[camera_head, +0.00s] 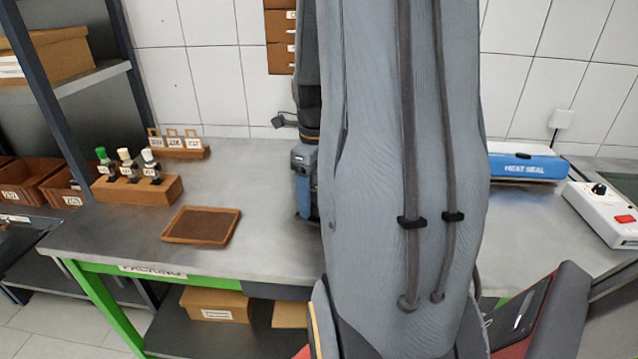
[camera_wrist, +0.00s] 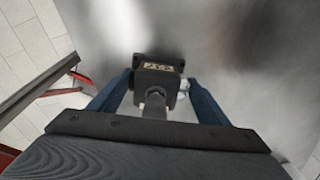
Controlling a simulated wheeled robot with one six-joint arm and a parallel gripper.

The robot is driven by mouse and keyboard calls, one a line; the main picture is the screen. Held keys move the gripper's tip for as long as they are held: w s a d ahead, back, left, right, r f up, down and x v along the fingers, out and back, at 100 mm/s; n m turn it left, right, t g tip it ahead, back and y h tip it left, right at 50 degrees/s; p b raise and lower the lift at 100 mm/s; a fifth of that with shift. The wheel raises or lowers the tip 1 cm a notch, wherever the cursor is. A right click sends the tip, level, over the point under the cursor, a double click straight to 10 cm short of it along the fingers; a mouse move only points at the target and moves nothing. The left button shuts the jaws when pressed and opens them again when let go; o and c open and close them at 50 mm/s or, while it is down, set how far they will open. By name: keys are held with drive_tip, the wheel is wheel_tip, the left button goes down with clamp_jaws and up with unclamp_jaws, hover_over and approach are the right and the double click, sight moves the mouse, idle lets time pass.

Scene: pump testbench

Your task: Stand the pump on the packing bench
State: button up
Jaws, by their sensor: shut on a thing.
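The pump (camera_wrist: 157,74), a dark block with a small tan label and a stem, sits between the blue fingers of my gripper (camera_wrist: 155,97) in the wrist view. My gripper is shut on it. Grey metal lies beyond it; I cannot tell whether the pump touches it. In the head view my gripper (camera_head: 305,195) is low over the middle of the packing bench (camera_head: 265,250), partly hidden by my arm. The pump cannot be made out in that view.
A brown tray (camera_head: 202,226) lies left of my gripper. A wooden rack of small bottles (camera_head: 137,188) and a wooden tag holder (camera_head: 180,150) stand farther left. A blue heat sealer (camera_head: 527,167) and a white switch box (camera_head: 603,212) are at right.

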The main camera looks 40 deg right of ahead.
sight(316, 209)
drive_tip(key=shift+f+p, duration=0.35)
drive_tip(key=shift+f, duration=1.95)
drive_tip(key=o, duration=1.9)
drive_tip(key=shift+f, duration=0.15)
drive_tip(key=shift+o, duration=0.2)
wheel_tip(316, 209, up, 12)
drive_tip(key=shift+r+b, duration=0.15)
drive_tip(key=shift+b, duration=0.9)
drive_tip(key=s+a+f+n, duration=0.1)
drive_tip(key=a+f+n, duration=0.3)
drive_tip(key=a+n, duration=0.8)
drive_tip(key=s+a+f+n, duration=0.1)
drive_tip(key=a+f+n, duration=0.4)
drive_tip(key=a+n, duration=0.8)
drive_tip(key=shift+s+n+t, duration=0.4)
drive_tip(key=shift+n, duration=3.3)
